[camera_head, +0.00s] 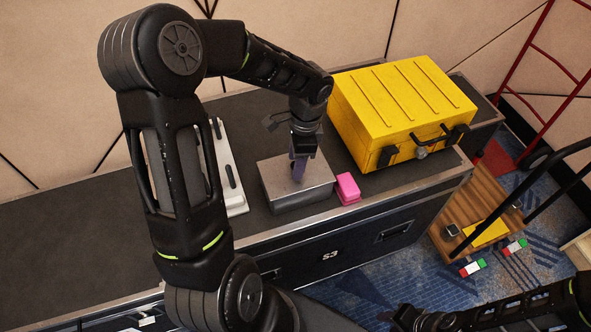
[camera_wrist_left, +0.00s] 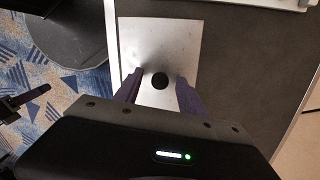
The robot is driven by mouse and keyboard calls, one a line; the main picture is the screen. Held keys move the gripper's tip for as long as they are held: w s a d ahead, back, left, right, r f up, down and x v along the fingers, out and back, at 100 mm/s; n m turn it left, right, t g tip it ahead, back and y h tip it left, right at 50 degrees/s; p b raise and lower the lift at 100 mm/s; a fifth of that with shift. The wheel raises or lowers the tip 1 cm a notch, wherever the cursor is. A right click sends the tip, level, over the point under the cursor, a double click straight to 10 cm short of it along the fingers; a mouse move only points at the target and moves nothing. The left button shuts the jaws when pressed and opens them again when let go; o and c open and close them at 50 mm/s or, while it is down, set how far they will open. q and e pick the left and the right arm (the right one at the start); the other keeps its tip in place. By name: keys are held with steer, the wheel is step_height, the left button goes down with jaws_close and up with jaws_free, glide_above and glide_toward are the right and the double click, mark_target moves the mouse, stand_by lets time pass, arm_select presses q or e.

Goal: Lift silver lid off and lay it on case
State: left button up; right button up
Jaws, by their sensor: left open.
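The silver lid (camera_head: 278,187) is a square metal top on a low box. It lies on the dark top of the black case (camera_head: 90,220). In the left wrist view, the lid (camera_wrist_left: 150,40) has a round black knob (camera_wrist_left: 160,80) at its middle. My left gripper (camera_head: 299,173) points down over the lid. In the left wrist view, the open purple fingers of my left gripper (camera_wrist_left: 158,90) stand on either side of the knob, with gaps. In the head view the gripper hides the knob. My right gripper (camera_head: 408,319) is partly visible at the bottom edge.
A pink block (camera_head: 347,187) sits close to the box's right side. A yellow toolbox (camera_head: 400,105) stands behind it to the right. A white panel (camera_head: 228,165) lies to the left. The case top is bare further left. A wooden cart (camera_head: 455,245) stands right.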

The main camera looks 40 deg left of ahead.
arm_select(q)
jaws_close()
stand_by(0.3)
stand_by(0.4)
step_height(320, 180, up, 10)
steer(key=shift+b, duration=0.35)
stand_by(0.6)
